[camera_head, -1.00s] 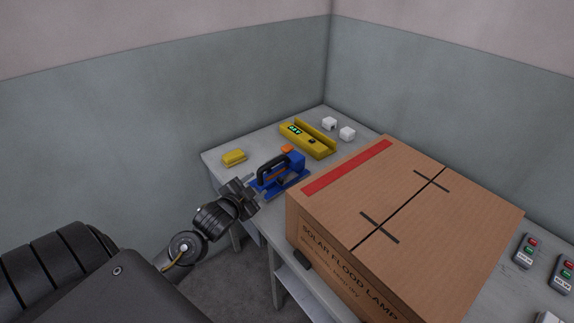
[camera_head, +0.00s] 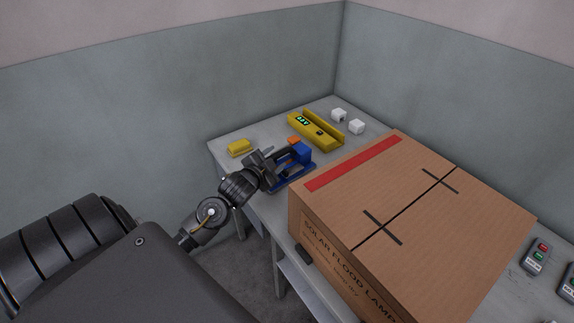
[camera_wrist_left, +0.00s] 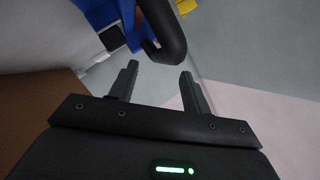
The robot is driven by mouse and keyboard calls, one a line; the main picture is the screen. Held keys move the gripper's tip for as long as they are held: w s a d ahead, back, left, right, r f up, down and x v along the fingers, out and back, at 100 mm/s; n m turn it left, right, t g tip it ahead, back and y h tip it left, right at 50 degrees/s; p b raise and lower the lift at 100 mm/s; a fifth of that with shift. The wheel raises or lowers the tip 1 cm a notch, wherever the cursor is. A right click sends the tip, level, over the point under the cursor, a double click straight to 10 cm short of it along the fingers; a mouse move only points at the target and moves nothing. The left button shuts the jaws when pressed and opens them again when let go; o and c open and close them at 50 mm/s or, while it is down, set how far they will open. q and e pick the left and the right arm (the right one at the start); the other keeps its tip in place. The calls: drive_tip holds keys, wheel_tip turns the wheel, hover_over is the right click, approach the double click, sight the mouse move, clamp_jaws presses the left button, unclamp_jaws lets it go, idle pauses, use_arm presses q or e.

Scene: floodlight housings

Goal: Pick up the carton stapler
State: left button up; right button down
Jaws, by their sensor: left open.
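The carton stapler (camera_head: 301,155) is blue with a black handle and stands on the table, left of the large carton. In the left wrist view its black curved handle (camera_wrist_left: 168,38) hangs just beyond the fingertips, with blue body parts (camera_wrist_left: 103,14) at the top. My left gripper (camera_head: 268,159) is at the near left side of the stapler and covers part of it and its handle. In the left wrist view the left gripper (camera_wrist_left: 158,70) is open, with its two fingers apart and nothing between them. The right gripper is not in view.
A large brown carton (camera_head: 415,200) with a red stripe fills the table's middle. Grey button boxes (camera_head: 535,257) are at right.

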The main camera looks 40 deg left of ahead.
sight(283, 153)
use_arm(q)
drive_tip(key=x, duration=0.5)
drive_tip(key=shift+d+f+p, duration=0.1)
drive_tip(key=shift+d+p, duration=0.05)
drive_tip(key=shift+p, duration=0.25)
clamp_jaws()
drive_tip(key=shift+s, duration=0.1)
idle(0.8)
